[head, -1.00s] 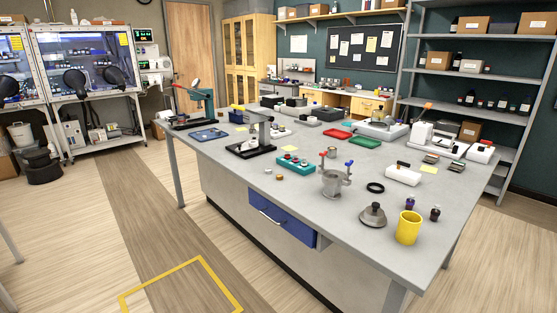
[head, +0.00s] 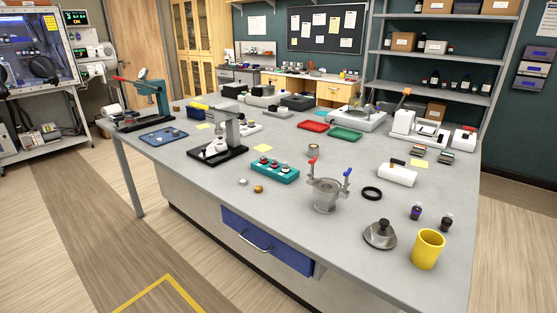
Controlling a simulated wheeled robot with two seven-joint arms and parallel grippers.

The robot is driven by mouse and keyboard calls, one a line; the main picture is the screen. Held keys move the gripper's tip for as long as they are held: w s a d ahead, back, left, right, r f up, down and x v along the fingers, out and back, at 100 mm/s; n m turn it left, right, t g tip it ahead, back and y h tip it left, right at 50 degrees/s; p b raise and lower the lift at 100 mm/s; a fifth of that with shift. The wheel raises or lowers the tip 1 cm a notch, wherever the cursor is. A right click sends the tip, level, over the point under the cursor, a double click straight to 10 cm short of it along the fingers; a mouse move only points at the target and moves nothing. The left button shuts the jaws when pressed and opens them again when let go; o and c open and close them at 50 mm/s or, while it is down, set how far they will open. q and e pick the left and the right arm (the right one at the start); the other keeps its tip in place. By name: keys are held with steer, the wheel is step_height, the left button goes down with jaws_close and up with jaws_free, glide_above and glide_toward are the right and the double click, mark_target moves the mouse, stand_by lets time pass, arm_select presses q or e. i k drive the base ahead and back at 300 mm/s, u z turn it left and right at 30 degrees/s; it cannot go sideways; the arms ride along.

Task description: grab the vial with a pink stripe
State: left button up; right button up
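Two small dark vials stand upright near the right end of the grey workbench (head: 350,255). One vial (head: 416,212) has a purple tint. The other vial (head: 446,223) is darker and stands just behind a yellow cup (head: 428,248). A teal rack (head: 275,171) in the middle of the bench holds several small containers with red and white tops. I cannot make out a pink stripe on any vial at this size. Neither of my grippers is in view.
A metal pot with red and blue handles (head: 326,194), a grey lid with a knob (head: 380,234) and a black ring (head: 371,193) stand near the vials. A blue drawer (head: 266,241) is in the bench front. The floor before the bench is clear.

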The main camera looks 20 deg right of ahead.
mark_target(274, 162)
steer(key=z, duration=0.6)
steer(key=i, duration=0.6)
steer(key=z, duration=0.7)
